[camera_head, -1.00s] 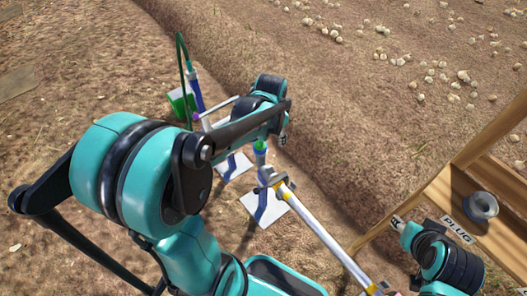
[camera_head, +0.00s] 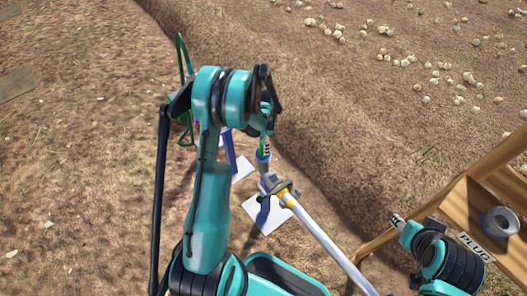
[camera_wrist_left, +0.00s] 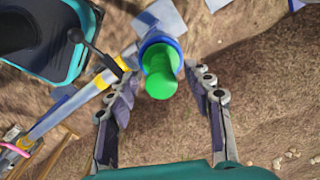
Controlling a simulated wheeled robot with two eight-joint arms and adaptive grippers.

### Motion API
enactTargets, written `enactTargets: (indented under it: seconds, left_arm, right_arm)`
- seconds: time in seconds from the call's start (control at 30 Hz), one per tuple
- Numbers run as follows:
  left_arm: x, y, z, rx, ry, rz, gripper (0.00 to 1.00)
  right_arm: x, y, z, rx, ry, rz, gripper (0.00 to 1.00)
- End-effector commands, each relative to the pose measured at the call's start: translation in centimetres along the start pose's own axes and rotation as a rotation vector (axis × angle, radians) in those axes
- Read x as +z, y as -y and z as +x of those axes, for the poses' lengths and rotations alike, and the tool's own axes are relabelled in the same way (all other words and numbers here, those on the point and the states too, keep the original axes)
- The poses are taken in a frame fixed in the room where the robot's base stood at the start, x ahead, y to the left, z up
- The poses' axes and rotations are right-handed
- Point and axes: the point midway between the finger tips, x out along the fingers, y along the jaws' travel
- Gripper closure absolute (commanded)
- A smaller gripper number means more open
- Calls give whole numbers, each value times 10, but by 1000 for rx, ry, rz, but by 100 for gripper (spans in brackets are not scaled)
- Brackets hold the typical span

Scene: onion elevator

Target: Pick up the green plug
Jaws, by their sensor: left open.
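The green plug (camera_wrist_left: 160,80) sits in a blue collar at the end of the pipe. In the left wrist view it lies between the two spread fingers of my left gripper (camera_wrist_left: 163,92), with a gap on each side. In the head view the plug (camera_head: 263,146) shows small, just below my left gripper (camera_head: 266,122), whose fingers are mostly hidden by the wrist. My left gripper is open and empty. Part of my right arm shows at the lower right of the head view, but I cannot make out its fingers.
A white and yellow pipe (camera_head: 325,240) runs from the collar to the lower right. A wooden stand (camera_head: 460,205) with a PLUG label and a grey ring (camera_head: 499,222) is at the right. Bulbs lie on the soil beyond.

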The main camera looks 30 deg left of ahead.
Motion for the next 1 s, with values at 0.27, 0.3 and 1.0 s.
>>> enactTargets:
  seconds: [0.27, 0.3, 1.0]
  left_arm:
    - [0, 1, 35, -1, 0, -1, 49]
    - [0, 1, 34, -1, 0, -1, 49]
    - [0, 1, 30, -1, 0, -1, 100]
  right_arm:
    - [11, 0, 15, 0, 0, 0, 60]
    - [10, 0, 15, 0, 0, 0, 60]
    - [9, 0, 13, 0, 0, 0, 60]
